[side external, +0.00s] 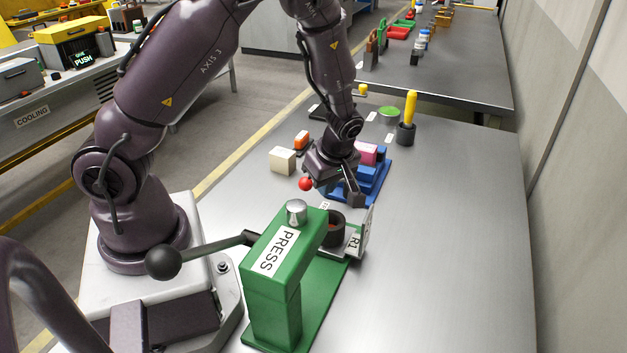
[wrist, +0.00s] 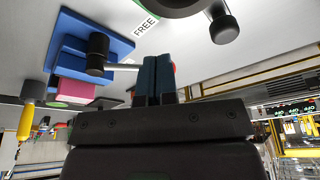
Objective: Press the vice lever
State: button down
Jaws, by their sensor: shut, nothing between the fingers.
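The vice is blue and holds a pink block. It stands beyond the green press in the side view (side external: 382,181) and at the upper left in the wrist view (wrist: 72,42). Its lever is a grey rod (wrist: 124,68) running from a black pivot (wrist: 97,52) towards my fingers, with a red knob (side external: 305,184) at its free end. My gripper (wrist: 160,62) is shut and empty, its fingertips overlapping the lever near the knob, which is mostly hidden behind them in the wrist view. I cannot tell whether they touch.
A green press (side external: 273,255) with a black-knobbed lever (side external: 163,263) stands in front of the vice. A cream block (side external: 283,160) lies left of it. A yellow-handled tool (side external: 410,108) stands in a dark holder behind. The table's right side is clear.

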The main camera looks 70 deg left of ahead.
jog(key=a, duration=0.1)
jog(key=a+f, duration=0.2)
jog(key=shift+s, duration=0.3)
jog(key=shift+s+a, duration=0.1)
jog(key=shift+a, duration=0.5)
jog(key=shift+a+m, duration=0.3)
